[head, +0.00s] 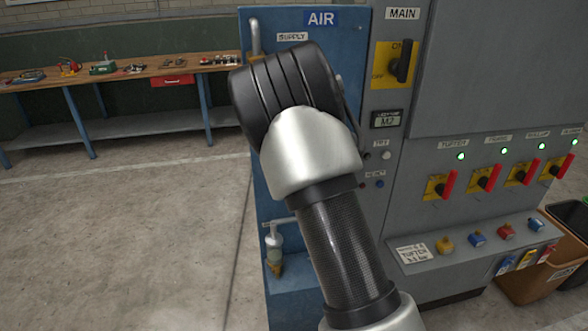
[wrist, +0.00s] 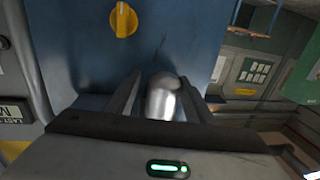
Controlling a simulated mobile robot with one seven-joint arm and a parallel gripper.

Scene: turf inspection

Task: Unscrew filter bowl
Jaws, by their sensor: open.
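In the wrist view, a shiny silver rounded cylinder (wrist: 163,98), which looks like the filter bowl, stands between the fingers of my gripper (wrist: 160,96). The fingers are open on either side of it, and I cannot tell whether either touches it. Its lower part is hidden by my gripper body. The blue air panel (head: 268,190) carries the AIR and SUPPLY labels in the head view. My arm covers the panel's middle there, hiding my gripper and the silver cylinder.
A yellow knob (wrist: 123,20) is on the blue panel near my gripper. The grey control cabinet (head: 480,90) stands to the right. A workbench (head: 110,78) is far left, with clear floor before it.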

